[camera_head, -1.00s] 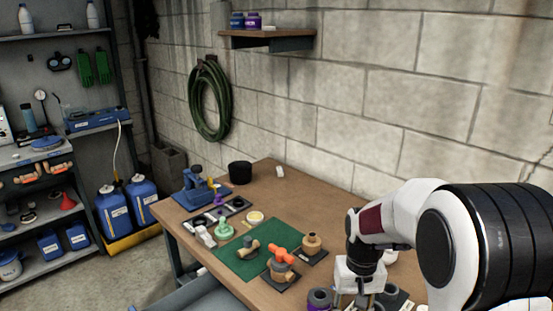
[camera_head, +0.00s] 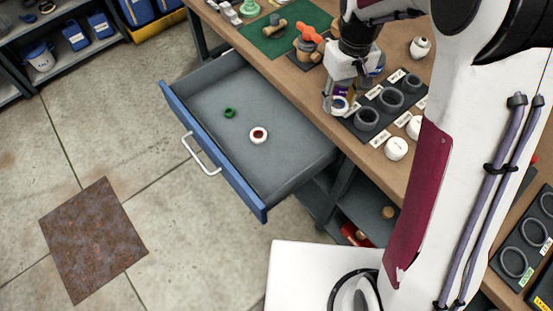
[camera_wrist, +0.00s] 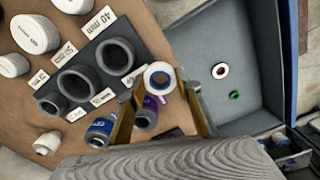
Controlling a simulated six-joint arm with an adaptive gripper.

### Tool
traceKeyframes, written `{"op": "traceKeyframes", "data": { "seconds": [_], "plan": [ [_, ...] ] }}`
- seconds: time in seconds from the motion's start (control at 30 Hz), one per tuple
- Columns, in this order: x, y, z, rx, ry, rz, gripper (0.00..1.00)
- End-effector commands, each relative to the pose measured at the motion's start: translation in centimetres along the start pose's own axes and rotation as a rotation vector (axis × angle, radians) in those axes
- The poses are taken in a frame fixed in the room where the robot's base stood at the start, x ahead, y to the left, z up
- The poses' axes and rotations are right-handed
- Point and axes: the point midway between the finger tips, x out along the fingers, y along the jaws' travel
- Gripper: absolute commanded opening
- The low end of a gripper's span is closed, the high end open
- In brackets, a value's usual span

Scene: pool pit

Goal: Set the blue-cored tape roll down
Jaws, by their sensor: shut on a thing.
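The blue-cored tape roll (camera_wrist: 159,78) is a small white ring with a blue inside. My gripper (camera_wrist: 162,90) is shut on it in the wrist view, one finger on each side. In the head view the roll (camera_head: 340,103) shows at the tips of my gripper (camera_head: 340,98), close to the table's front edge, beside the dark block of grey cups. A purple-labelled can (camera_wrist: 147,112) stands on the table just past the roll in the wrist view. My gripper partly hides the cans there, and I cannot tell how high the roll is above the table.
An open grey drawer (camera_head: 215,95) holds a red-cored white roll (camera_head: 258,135) and a green ring (camera_head: 230,112); much of its floor is bare. A dark block (camera_head: 349,126) with grey cups and number labels is on the table, with white jars (camera_head: 396,149) nearby.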

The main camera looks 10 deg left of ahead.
Motion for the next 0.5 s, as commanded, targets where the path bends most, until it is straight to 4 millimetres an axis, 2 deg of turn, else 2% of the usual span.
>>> {"op": "traceKeyframes", "data": {
  "seconds": [0.5],
  "plan": [
    [3.1,-9.5,-1.3,-0.644,-0.001,-0.002,0.24]
  ]
}}
